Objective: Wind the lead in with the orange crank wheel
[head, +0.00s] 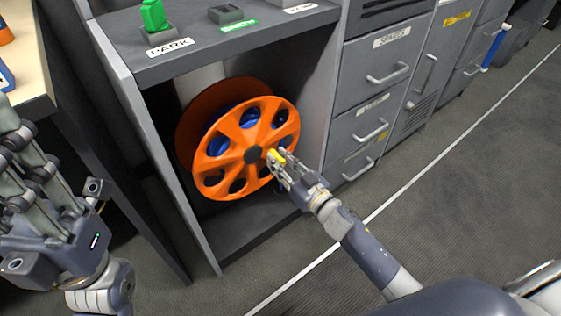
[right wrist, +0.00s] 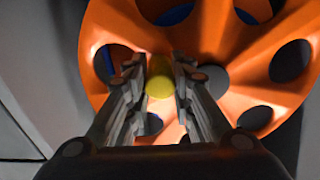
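The orange crank wheel (head: 228,168) stands in the open bay of a grey cabinet, with a dark hub and round holes. Blue lead (head: 240,118) shows behind it, through the holes. A yellow crank knob (head: 277,156) sticks out near the wheel's right side. My right gripper (head: 275,159) is at this knob. In the right wrist view the yellow knob (right wrist: 160,78) sits between the two fingertips, which close in on both its sides. My left gripper (head: 25,150) is at the left edge, away from the wheel; its fingertips are not clear.
The cabinet top (head: 200,50) carries a green block (head: 153,15) by a PARK label and a grey socket by a green EARTH label. Grey drawers with handles (head: 388,74) stand right of the bay. A pale table (head: 25,60) is at far left. Floor at right is clear.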

